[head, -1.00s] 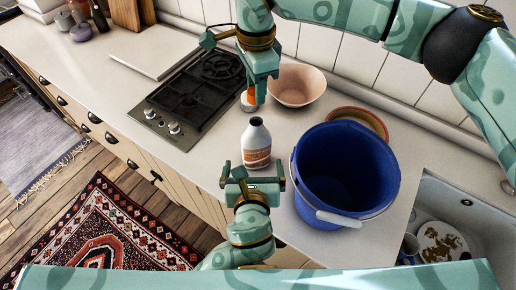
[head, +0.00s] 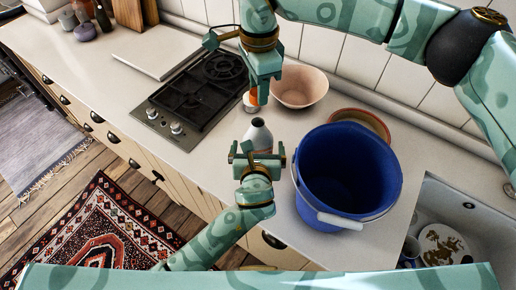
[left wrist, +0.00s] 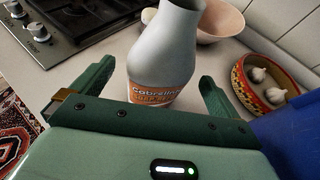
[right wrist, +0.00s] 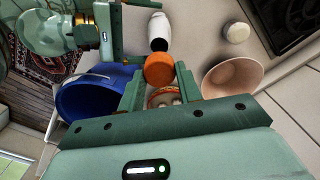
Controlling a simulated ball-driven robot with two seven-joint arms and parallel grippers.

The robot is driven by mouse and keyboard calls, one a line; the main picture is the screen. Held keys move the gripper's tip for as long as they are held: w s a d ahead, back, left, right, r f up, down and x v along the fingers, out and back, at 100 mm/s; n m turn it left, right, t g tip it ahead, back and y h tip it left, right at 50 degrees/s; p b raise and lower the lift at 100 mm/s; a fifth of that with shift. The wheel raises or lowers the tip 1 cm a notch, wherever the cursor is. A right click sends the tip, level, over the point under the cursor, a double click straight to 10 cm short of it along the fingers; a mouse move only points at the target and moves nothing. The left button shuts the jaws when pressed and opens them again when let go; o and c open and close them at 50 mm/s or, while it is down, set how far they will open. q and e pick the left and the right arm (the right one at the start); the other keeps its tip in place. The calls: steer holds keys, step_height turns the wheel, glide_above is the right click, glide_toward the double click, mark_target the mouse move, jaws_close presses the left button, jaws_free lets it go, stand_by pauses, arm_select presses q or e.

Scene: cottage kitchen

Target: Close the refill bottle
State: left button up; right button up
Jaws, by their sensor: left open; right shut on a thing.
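The refill bottle (head: 258,136) stands upright and uncapped on the counter, white with an orange label. The left wrist view shows the bottle (left wrist: 165,50) between the fingers of my left gripper (left wrist: 156,88), with gaps at both sides. In the head view my left gripper (head: 257,152) hides the bottle's lower part. My right gripper (head: 261,92) is shut on an orange cap (right wrist: 159,70), apart from the bottle. The right wrist view shows the bottle's dark open mouth (right wrist: 158,45) beyond the cap.
A blue bucket (head: 318,190) stands close right of the bottle. A pink bowl (head: 300,88), a patterned bowl with garlic (left wrist: 241,84) and a small white round thing (right wrist: 236,32) stand nearby. The gas hob (head: 195,98) is to the left. Counter left of the bottle is clear.

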mark_target(258, 148)
arm_select(q)
steer(key=shift+x, duration=1.65)
steer(key=c, duration=1.5)
arm_select(e)
steer(key=shift+f, duration=2.5)
steer(key=shift+s+f, duration=0.1)
steer(key=shift+f, duration=0.8)
steer(key=shift+f, duration=0.55)
